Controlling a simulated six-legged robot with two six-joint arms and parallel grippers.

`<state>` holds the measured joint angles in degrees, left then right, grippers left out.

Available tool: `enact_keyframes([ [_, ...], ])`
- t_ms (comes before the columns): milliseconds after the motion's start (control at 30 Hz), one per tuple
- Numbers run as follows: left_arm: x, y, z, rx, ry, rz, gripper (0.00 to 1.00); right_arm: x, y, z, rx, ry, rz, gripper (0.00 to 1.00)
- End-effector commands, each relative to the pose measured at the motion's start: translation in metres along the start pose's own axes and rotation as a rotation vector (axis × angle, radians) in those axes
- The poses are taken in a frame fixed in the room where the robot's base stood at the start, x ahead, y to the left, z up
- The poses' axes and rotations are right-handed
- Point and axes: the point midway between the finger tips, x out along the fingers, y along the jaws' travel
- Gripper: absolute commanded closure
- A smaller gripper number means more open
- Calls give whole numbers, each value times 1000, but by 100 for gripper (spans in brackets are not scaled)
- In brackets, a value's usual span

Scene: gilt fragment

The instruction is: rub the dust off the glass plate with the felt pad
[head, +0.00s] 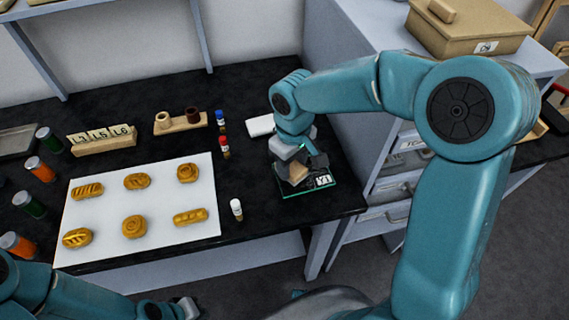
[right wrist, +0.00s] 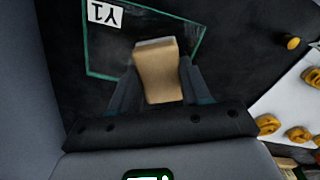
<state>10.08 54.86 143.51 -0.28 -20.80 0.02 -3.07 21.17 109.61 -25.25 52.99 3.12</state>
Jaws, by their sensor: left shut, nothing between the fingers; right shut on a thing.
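The glass plate (head: 303,192) is a dark, clear square with green edges and a Y1 label, lying on the black bench near its right end. It also shows in the right wrist view (right wrist: 112,52). My right gripper (head: 298,168) is over the plate, shut on the felt pad (right wrist: 158,72), a tan block between its two dark fingers. The pad is over the plate; whether it touches the glass I cannot tell. No dust can be made out on the glass. My left gripper (head: 187,307) is shut and empty at the bottom left, away from the plate.
A white board (head: 110,225) with several bread-like pieces lies left of the plate. A white-capped vial (head: 237,209) stands between them. Red-capped (head: 223,146) and blue-capped (head: 220,120) vials and a white block (head: 260,126) are behind. A drawer cabinet (head: 400,158) stands close on the right.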

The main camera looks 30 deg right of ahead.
Motion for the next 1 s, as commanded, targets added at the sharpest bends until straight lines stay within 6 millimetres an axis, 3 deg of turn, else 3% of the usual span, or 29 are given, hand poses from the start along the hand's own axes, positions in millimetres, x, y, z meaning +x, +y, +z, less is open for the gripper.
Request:
enact_keyframes([
  [667,-2,1,0,0,0,0,100,1,44,24,1,-6,0,77],
  [1000,-3,1,0,0,0,0,100,-1,46,24,-2,-5,0,77],
])
